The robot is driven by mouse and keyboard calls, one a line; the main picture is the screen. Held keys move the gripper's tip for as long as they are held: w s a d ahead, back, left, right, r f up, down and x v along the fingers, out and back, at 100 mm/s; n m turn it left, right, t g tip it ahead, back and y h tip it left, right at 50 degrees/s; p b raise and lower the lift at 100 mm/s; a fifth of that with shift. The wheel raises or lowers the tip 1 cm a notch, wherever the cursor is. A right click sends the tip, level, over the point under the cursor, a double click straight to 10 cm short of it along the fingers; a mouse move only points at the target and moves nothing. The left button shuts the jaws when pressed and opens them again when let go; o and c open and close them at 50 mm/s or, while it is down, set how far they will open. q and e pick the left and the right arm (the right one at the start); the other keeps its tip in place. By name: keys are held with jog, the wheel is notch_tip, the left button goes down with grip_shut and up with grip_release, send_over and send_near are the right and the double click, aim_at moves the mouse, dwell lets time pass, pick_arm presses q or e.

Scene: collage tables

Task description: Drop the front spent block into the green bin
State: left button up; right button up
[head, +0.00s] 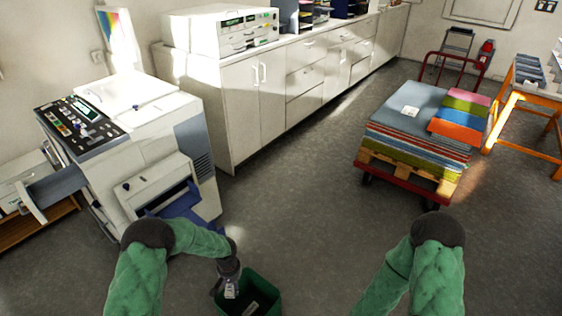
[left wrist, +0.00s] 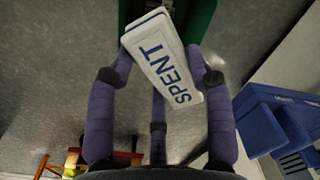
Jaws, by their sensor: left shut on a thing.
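My left gripper (left wrist: 161,85) is shut on a white block (left wrist: 161,57) marked SPENT in blue letters, seen in the left wrist view. The block sits tilted between the purple fingers. In the head view my left gripper (head: 230,284) is over the left part of the green bin (head: 272,283), with a small pale part of the block (head: 231,291) at its tip. The bin also shows behind the block in the left wrist view (left wrist: 202,22). A light object (head: 251,308) lies inside the bin. My right arm shows at the lower right of the head view, but its gripper is out of view.
A white copier (head: 150,130) with a blue tray (head: 185,207) stands left of the bin. A cart (head: 400,177) stacked with coloured sheets stands at the right. White cabinets (head: 235,110) line the back wall. The grey floor (head: 300,200) between them is clear.

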pick_arm(q)
jog(key=w+f+b, duration=0.3)
jog(key=f, duration=0.5)
jog(key=w+d+f+b, duration=0.1)
jog(key=w+f+b, duration=0.2)
jog(key=f, duration=0.6)
jog(key=shift+w+d+b, duration=0.3)
jog(key=shift+w+b, duration=0.05)
jog(key=shift+b, duration=0.2)
jog(key=o, duration=1)
notch_tip(320, 180, up, 12)
jog(key=shift+f, duration=0.1)
jog(key=shift+s, duration=0.1)
